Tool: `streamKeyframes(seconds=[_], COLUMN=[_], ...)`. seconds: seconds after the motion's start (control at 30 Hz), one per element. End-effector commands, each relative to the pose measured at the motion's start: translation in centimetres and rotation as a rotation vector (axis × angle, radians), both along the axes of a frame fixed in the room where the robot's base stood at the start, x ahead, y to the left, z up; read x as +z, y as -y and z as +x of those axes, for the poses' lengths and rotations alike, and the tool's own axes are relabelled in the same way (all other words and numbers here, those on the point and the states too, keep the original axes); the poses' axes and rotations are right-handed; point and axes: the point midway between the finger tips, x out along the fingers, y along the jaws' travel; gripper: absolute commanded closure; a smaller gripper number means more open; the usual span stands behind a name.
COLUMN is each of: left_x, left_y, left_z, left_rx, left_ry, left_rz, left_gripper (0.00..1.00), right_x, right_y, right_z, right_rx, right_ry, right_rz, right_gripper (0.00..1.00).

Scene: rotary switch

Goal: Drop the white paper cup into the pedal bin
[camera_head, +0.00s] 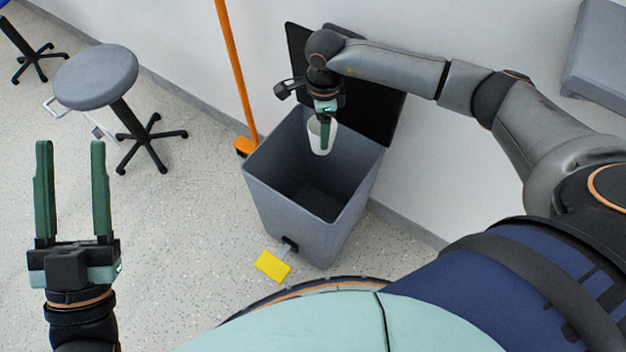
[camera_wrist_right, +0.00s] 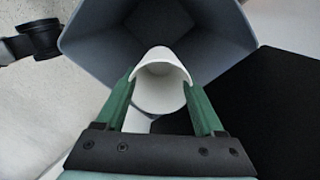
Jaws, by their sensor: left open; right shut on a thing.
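The white paper cup (camera_head: 321,136) is held by my right gripper (camera_head: 326,132) over the open mouth of the grey pedal bin (camera_head: 300,215). In the right wrist view, the cup (camera_wrist_right: 160,82) sits between the two green fingers of my right gripper (camera_wrist_right: 158,95), which are shut on it, with the bin's walls (camera_wrist_right: 105,38) around it. The bin's black lid (camera_head: 375,105) stands raised at the back against the wall. Its yellow pedal (camera_head: 272,266) is at the front. My left gripper (camera_head: 72,190) is open and empty, at the left, away from the bin.
An orange pole (camera_head: 233,70) with a broom-like foot stands just left of the bin. A grey round stool (camera_head: 97,78) on a black base stands further left. The floor between my left gripper and the bin is clear. A grey box (camera_head: 600,60) is at the upper right.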

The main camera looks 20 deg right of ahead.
Motion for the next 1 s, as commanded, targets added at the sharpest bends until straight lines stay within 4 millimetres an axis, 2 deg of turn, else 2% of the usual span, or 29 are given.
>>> streamKeyframes(seconds=[0.17, 0.47, 0.7, 1.0], left_x=[0.6, 3.1, 1.3, 1.1], left_y=[0.2, 0.7, 0.9, 0.9], left_z=[-0.7, -3.7, -3.7, -3.7], left_rx=[-0.012, -0.064, -0.083, -0.088], left_ry=[0.05, 0.242, 0.231, 0.225], left_rz=[-0.001, -0.006, -0.023, -0.029], left_gripper=[0.5, 0.5, 0.5, 0.5], right_x=[-0.9, -3.3, -5.6, -6.0], right_y=[0.0, 0.0, 0.0, 0.0], right_z=[0.0, 0.0, 0.0, 0.0], right_rx=[0.0, -0.001, -0.001, 0.0], right_ry=[-0.001, 0.0, 0.001, 0.0], right_rz=[0.0, 0.0, 0.0, 0.0], right_gripper=[0.81, 0.81, 0.81, 0.81])
